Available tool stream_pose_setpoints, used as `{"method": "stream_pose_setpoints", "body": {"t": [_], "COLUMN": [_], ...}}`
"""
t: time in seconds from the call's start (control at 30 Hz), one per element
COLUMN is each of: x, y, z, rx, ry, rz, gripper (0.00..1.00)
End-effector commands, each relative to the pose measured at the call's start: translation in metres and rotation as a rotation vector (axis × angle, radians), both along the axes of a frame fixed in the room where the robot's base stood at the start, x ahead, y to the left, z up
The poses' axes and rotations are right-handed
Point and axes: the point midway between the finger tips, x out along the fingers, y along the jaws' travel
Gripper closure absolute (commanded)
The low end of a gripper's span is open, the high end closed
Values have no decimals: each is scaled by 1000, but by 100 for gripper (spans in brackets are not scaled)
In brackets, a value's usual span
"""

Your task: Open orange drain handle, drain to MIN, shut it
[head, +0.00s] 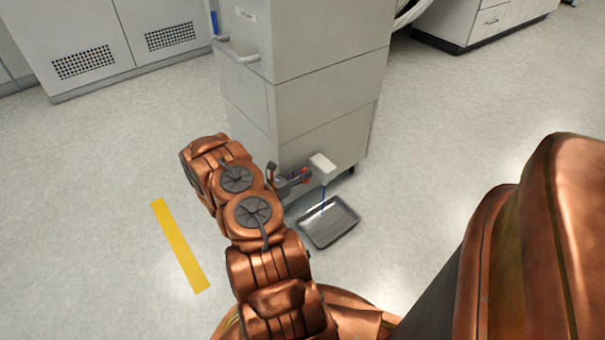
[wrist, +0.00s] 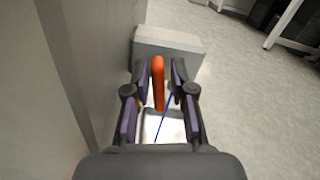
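The orange drain handle (wrist: 158,84) stands upright in the wrist view, between the two fingers of my gripper (wrist: 160,76). Gaps show between the handle and the purple finger pads, so the gripper is open around it. In the head view my gripper (head: 292,180) is low at the cabinet's front, and only a bit of the orange handle (head: 305,173) shows. A pale box (head: 322,162) sticks out beside it; it also shows in the wrist view (wrist: 166,50). A thin blue stream (head: 323,200) runs down to a grey tray (head: 345,216). No MIN mark can be made out.
The tall grey cabinet (head: 315,95) stands right behind my gripper; its side fills the left of the wrist view. A yellow floor strip (head: 180,246) lies to the left. Vented cabinets (head: 90,45) stand at the back left. The floor around the tray is clear.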

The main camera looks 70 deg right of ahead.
Motion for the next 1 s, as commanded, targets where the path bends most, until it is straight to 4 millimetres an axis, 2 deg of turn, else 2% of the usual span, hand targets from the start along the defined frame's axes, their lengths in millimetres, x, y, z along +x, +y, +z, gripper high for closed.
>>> {"method": "stream_pose_setpoints", "body": {"t": [0.23,0.37,0.8,1.0], "x": [2,7,46,57], "y": [1,9,78,98], "z": [0,0,0,0], "rx": [0,0,0,0], "ry": [-1,-1,-1,-1], "rz": [2,4,5,3], "gripper": [76,76,76,76]}}
